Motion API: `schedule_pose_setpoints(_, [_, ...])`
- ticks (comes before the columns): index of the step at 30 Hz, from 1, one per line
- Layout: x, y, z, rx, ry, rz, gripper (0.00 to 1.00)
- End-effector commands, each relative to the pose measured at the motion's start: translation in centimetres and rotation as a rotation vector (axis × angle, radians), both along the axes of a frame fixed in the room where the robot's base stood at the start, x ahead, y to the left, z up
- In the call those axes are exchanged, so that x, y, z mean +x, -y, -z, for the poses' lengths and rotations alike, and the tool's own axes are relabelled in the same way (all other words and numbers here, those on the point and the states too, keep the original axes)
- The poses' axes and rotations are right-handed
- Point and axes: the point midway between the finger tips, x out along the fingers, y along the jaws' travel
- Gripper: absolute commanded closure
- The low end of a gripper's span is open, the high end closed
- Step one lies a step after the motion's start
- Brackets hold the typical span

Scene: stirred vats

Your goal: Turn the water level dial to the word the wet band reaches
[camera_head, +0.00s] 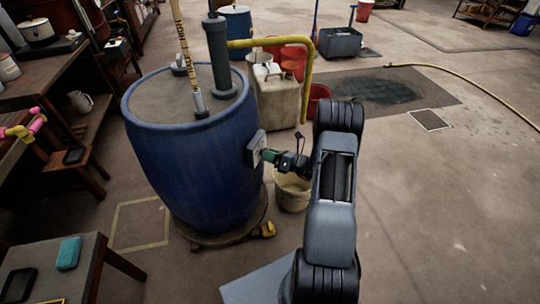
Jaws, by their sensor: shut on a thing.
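A large blue vat (190,155) stands at the left centre. A pale panel (257,147) is fixed to its right side, seen nearly edge-on. My gripper (270,156) is at this panel, shut on the water level dial there. The dial is mostly hidden by the gripper, and I cannot read its words or where it points. A pale wooden stick (183,42) with dark lettering stands upright in a grey socket on the vat's lid. Its lettering is too small to read, and I cannot make out clearly where a wet band ends.
A dark grey pipe and a yellow pipe (306,75) rise beside the stick. A cream bucket (292,190) stands below my arm, and a white jerrycan (275,95) behind the vat. Benches line the left. The floor at right is mostly clear, with a yellow hose (470,80).

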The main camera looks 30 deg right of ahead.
Motion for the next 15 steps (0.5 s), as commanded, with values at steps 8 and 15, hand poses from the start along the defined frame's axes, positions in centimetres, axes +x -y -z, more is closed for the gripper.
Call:
schedule_pose_setpoints(8, [-0.02,0.00,0.21,-0.143,0.122,0.000,0.84])
schedule_pose_setpoints(15, [0.00,0.01,0.26,-0.316,0.270,0.000,0.84])
